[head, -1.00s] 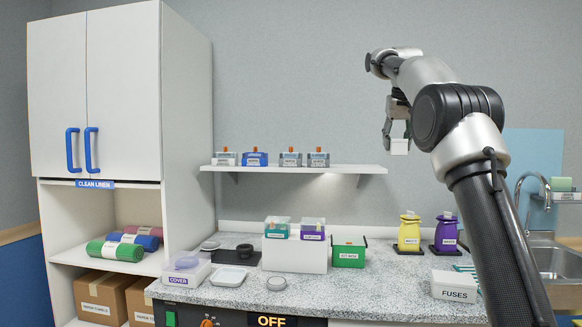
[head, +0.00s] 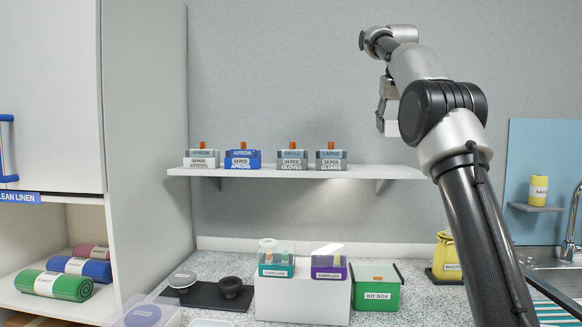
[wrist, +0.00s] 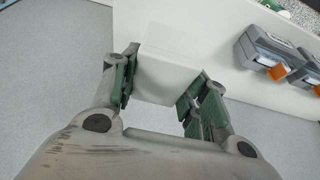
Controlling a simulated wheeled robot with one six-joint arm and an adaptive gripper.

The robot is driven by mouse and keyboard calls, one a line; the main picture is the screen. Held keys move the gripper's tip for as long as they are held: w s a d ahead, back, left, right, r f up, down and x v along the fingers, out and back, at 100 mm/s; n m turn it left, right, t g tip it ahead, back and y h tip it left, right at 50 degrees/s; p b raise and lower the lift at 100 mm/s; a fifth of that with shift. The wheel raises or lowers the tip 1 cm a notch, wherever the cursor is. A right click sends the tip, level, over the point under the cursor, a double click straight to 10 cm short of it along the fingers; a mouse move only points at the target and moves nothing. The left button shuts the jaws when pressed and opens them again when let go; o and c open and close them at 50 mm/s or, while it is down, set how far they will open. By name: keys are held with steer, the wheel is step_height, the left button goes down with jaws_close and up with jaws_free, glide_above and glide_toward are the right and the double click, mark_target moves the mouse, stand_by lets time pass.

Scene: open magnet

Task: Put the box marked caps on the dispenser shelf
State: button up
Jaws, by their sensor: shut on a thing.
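My gripper (head: 386,116) is shut on a plain white box (head: 392,129) near the right end of the dispenser shelf (head: 300,174). In the wrist view the box (wrist: 168,72) sits between the green finger pads of my gripper (wrist: 158,92), with the white shelf surface (wrist: 205,30) behind it. No caps marking shows on the faces in view. In the head view the box is higher than the shelf top; I cannot tell whether it touches the shelf. Part of the box is hidden by my gripper and arm.
On the shelf stand two apron dispensers (head: 241,159) and two glove dispensers (head: 331,160), left of my gripper. The shelf's right part is clear. Below are a green kit box (head: 377,295) and small clear-lidded boxes (head: 276,270) on a white stand (head: 300,300). A cabinet (head: 150,120) stands left.

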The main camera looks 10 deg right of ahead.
steer(key=shift+w, duration=0.45)
step_height(320, 180, down, 10)
steer(key=shift+r, duration=0.1)
stand_by(0.3)
steer(key=o, duration=1.1)
steer(key=shift+o, duration=0.2)
